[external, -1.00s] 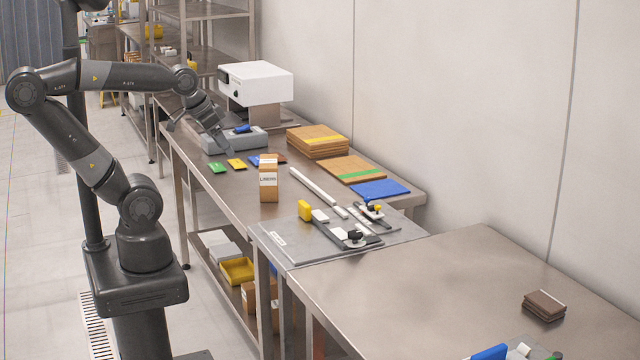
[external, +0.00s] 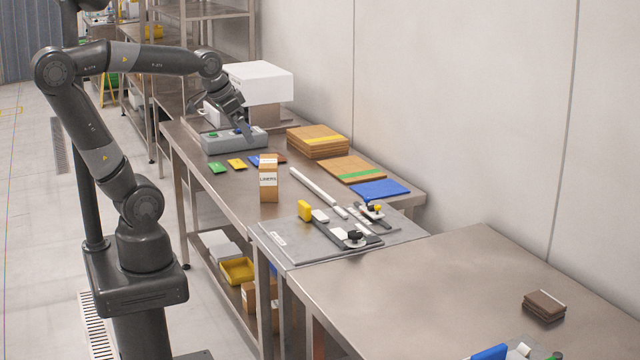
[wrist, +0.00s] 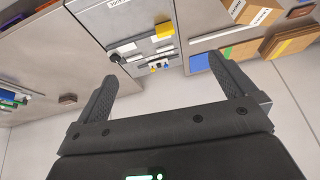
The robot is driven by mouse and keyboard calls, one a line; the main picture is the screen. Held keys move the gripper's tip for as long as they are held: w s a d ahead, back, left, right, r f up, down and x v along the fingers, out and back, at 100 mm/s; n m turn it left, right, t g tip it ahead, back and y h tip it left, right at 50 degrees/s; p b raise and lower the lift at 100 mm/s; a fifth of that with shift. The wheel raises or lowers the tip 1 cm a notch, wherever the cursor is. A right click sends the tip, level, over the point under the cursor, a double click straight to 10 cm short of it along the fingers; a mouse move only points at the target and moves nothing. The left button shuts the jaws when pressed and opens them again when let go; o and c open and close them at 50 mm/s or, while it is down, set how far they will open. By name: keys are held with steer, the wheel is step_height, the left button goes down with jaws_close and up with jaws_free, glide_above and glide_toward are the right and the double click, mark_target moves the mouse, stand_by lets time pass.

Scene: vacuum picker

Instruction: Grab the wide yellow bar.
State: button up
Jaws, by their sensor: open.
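A yellow bar (external: 305,210), short and blocky, stands on the left part of a grey plate (external: 275,240) on the bench. It also shows in the wrist view (wrist: 165,30), beyond the gap between my fingers. My gripper (external: 247,136) is over the grey box at the far end of the bench, well behind the bar and apart from it. In the wrist view my gripper (wrist: 163,66) has its two fingers spread, with nothing between them.
A cardboard carton (external: 269,180) stands between my gripper and the plate. Black-knobbed fixtures (external: 355,238) and a long white rod (external: 313,186) lie near the bar. The grey box (external: 225,143) and white machine (external: 258,82) are at the back. The front table (external: 400,285) is mostly clear.

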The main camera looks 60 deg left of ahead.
steer(key=w+a+g, duration=0.1)
steer(key=w+a, duration=0.9)
steer(key=w, duration=0.2)
steer(key=w+a+f, duration=0.2)
steer(key=w+a, duration=0.2)
steer(key=a, duration=0.4)
steer(key=w+a+f, duration=0.2)
steer(key=w+a, duration=0.2)
steer(key=a, duration=0.4)
steer(key=t, duration=0.2)
glide_above(237, 162)
steer(key=s, duration=0.3)
steer(key=shift+h, duration=0.3)
steer(key=f, duration=2.2)
steer(key=shift+s+a+f, duration=0.1)
steer(key=shift+a+f, duration=0.2)
steer(key=shift+f, duration=0.1)
steer(key=x, duration=0.5)
steer(key=shift+s+d+f, duration=0.15)
steer(key=shift+s+f, duration=0.05)
steer(key=c, duration=0.8)
